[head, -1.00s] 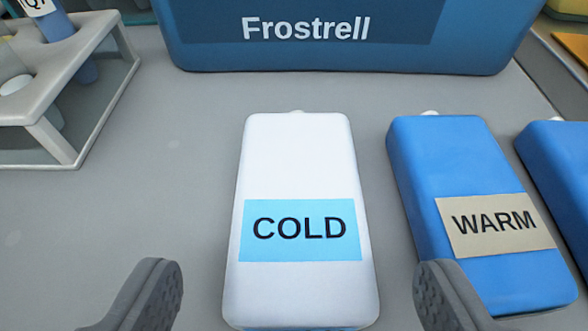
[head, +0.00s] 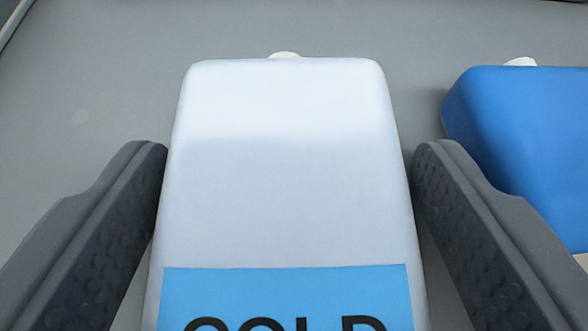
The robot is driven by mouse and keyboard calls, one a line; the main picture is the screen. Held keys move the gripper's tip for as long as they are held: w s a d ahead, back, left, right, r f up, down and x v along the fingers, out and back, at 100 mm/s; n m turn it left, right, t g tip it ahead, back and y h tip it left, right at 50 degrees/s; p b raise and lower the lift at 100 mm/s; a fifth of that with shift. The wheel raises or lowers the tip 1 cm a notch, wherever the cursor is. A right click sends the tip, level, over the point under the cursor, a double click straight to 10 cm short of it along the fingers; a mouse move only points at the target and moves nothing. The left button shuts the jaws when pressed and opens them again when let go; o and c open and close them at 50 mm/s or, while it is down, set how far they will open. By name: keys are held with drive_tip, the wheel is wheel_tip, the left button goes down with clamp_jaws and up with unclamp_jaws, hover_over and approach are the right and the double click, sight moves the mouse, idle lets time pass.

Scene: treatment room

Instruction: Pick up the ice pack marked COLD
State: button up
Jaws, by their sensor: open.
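The white ice pack (head: 285,195) lies on the grey surface in the middle of the head view. Its light blue label reads COLD, with the lower part of the letters cut off by the frame's bottom edge. A small pale cap shows at its far end. My gripper (head: 290,160) is open, with one dark textured finger on each side of the pack. The left finger is very close to the pack's left side; I cannot tell whether it touches. A narrow gap shows between the right finger and the pack.
A blue pack (head: 525,140) lies to the right, close to my right finger and partly hidden behind it. The grey surface (head: 90,90) is clear to the left and beyond the white pack.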

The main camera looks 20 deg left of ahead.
drive_tip(key=c, duration=0.9)
